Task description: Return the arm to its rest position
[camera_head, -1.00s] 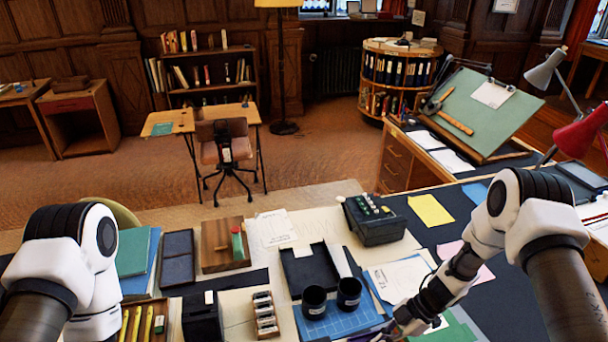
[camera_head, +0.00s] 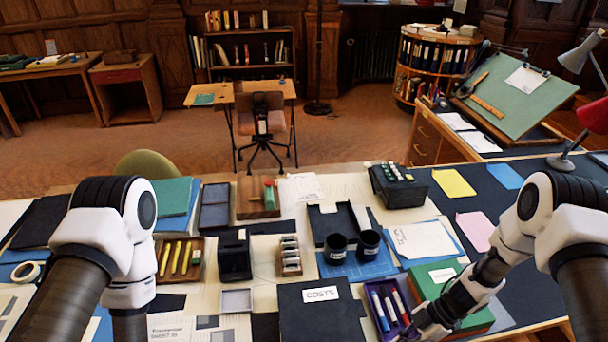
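My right arm (camera_head: 478,285) comes in from the right and reaches down to the front of the desk. Its gripper (camera_head: 412,332) is low at the bottom edge, beside a purple tray (camera_head: 372,318) of markers and over the left side of a green box (camera_head: 478,322). Its fingertips are dark, small and partly cut off, so I cannot tell whether it is open or holds anything. My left arm (camera_head: 130,255) is bent at the left, its forearm pointing down. Its gripper is below the picture and out of view.
A black COSTS folder (camera_head: 320,318), a small grey tray (camera_head: 236,300), two black cups (camera_head: 368,245) and a pencil tray (camera_head: 170,262) crowd the desk. A black desk machine (camera_head: 398,186) stands behind. The dark mat (camera_head: 500,200) at right has some clear room.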

